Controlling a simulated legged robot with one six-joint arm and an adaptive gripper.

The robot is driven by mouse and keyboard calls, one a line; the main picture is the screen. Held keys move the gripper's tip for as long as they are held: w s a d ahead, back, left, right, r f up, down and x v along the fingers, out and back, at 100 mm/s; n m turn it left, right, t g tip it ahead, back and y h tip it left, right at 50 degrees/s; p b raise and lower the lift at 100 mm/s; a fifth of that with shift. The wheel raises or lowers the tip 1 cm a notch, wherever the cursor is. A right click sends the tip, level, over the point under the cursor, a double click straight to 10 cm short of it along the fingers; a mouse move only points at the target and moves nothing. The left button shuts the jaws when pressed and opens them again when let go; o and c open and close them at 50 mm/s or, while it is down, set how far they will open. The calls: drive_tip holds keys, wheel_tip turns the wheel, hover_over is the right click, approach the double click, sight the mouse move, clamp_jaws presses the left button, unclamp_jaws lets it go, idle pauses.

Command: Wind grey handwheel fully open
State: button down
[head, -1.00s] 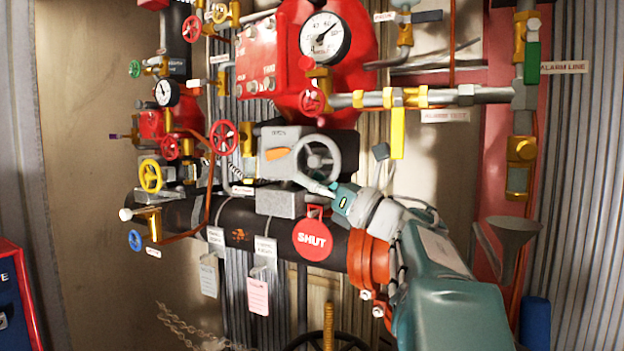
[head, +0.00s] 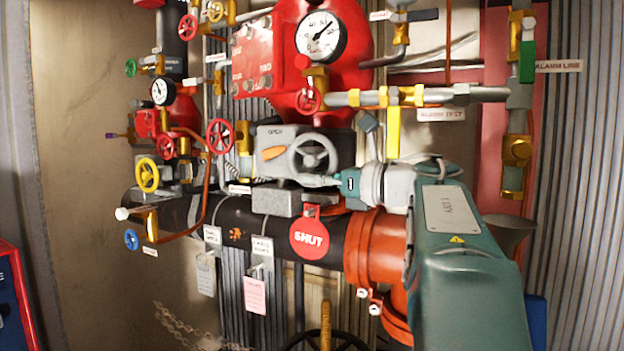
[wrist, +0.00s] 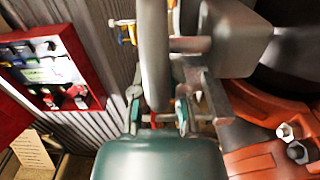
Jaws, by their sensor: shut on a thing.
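The grey handwheel (head: 334,152) stands on the front of a grey gearbox (head: 270,140) marked OPEN, with an orange pointer (head: 272,153) lying nearly level, slightly tilted. My gripper (head: 322,181) reaches in from the right and is shut on the lower rim of the wheel. In the wrist view the wheel's grey rim (wrist: 154,55) runs upright between my gripper's two fingers (wrist: 157,112). The exact finger contact is partly hidden by the rim and my gripper's own body.
A red SHUT tag (head: 309,239) hangs just below on the black pipe, beside an orange coupling (head: 375,250). A small red handwheel (head: 220,136) is to the left. A yellow lever (head: 393,132) hangs above my wrist. A red cabinet (wrist: 50,65) shows in the wrist view.

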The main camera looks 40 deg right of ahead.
idle(0.4)
drive_tip(key=c, duration=0.6)
unclamp_jaws()
drive_tip(key=shift+c, duration=0.2)
